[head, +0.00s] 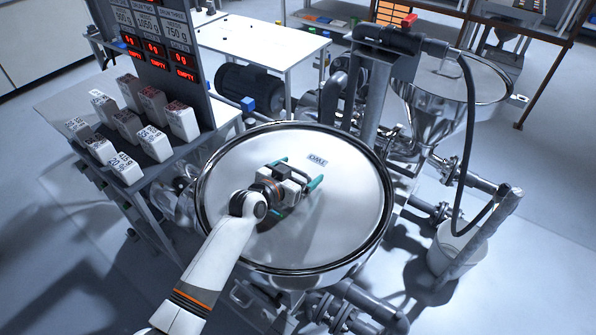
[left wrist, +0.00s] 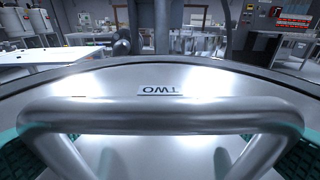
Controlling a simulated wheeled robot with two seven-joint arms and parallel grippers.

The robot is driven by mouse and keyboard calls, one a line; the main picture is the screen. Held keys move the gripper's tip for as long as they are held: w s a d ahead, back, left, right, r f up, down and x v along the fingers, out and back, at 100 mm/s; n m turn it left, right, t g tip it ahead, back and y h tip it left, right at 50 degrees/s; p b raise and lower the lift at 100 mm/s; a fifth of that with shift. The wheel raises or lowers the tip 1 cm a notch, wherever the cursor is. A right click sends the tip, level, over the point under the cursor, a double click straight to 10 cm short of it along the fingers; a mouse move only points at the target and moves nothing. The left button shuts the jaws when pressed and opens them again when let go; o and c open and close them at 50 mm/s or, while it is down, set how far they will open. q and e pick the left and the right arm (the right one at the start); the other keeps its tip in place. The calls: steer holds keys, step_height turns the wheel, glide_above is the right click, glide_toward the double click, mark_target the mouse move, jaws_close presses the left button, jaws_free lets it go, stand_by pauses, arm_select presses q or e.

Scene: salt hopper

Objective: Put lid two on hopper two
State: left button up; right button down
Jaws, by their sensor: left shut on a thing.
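Lid two (head: 345,205) is a wide round pale steel lid with a small label "TWO" (head: 317,160) that reads upside down. The label also shows in the left wrist view (left wrist: 160,91). The lid lies across the mouth of the big steel hopper two (head: 303,268), within its shiny rim. I cannot tell whether it rests fully on the rim or is slightly above it. My left gripper (head: 297,186), with teal fingertips, is shut on the lid's bar handle (left wrist: 160,113) near the middle. My right gripper is not in view.
A shelf with several labelled salt boxes (head: 154,143) and a red-lit display board (head: 160,45) is at left. A white bucket (head: 450,250) and hose stand at right. Pipes run below.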

arm_select(q)
steer(key=o, duration=1.3)
steer(key=shift+r, duration=0.15)
steer(key=shift+o, duration=0.2)
steer(key=shift+s+f, duration=0.1)
steer(key=shift+f, duration=0.15)
steer(key=b+v, duration=0.1)
steer(key=v, duration=1.1)
steer(key=shift+r, duration=0.2)
